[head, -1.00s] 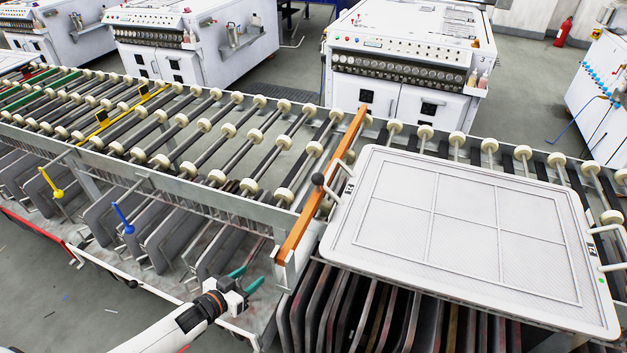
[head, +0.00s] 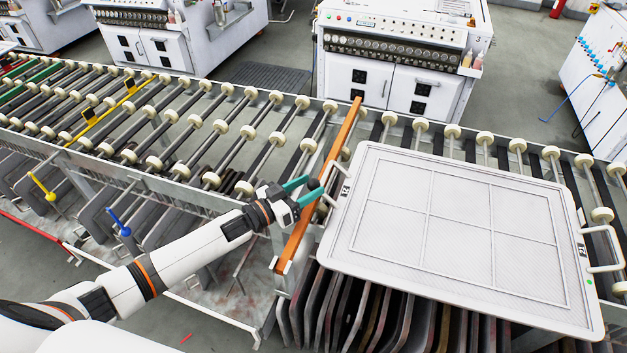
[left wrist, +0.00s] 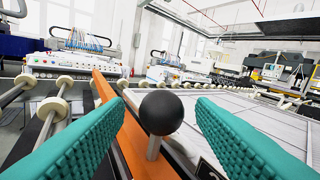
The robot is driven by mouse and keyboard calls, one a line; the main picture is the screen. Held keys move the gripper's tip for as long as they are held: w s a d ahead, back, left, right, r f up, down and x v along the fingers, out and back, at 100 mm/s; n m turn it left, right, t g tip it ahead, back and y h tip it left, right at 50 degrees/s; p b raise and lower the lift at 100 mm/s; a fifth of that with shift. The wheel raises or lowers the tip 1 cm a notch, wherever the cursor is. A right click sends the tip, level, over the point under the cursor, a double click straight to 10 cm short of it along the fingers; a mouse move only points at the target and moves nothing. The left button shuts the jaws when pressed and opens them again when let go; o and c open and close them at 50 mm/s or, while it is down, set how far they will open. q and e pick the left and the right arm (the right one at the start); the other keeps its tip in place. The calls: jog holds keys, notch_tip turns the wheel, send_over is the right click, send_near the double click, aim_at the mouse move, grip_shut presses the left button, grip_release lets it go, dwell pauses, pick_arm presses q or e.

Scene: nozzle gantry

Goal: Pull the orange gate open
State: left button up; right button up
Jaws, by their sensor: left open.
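The orange gate (head: 328,182) is a long bar lying across the roller conveyor, just left of the white tray. A black ball knob (left wrist: 162,112) on a short grey post stands at the gate in the left wrist view. My left gripper (head: 306,189) has teal fingers and is open at the knob. In the left wrist view the fingers (left wrist: 155,125) stand on either side of the knob, with a gap on both sides. In the head view the fingers partly hide the knob. My right gripper is not in view.
The white framed tray (head: 455,236) with side handles rests on the conveyor right of the gate. Rollers (head: 203,140) run off to the left. Dark upright plates hang below the tray. White machines (head: 400,60) stand behind the conveyor.

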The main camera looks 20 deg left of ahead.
pick_arm(q)
jog(key=shift+x, duration=1.15)
jog(key=shift+c, duration=1)
jog(key=shift+s, duration=0.1)
grip_shut()
jog(key=shift+r, duration=0.1)
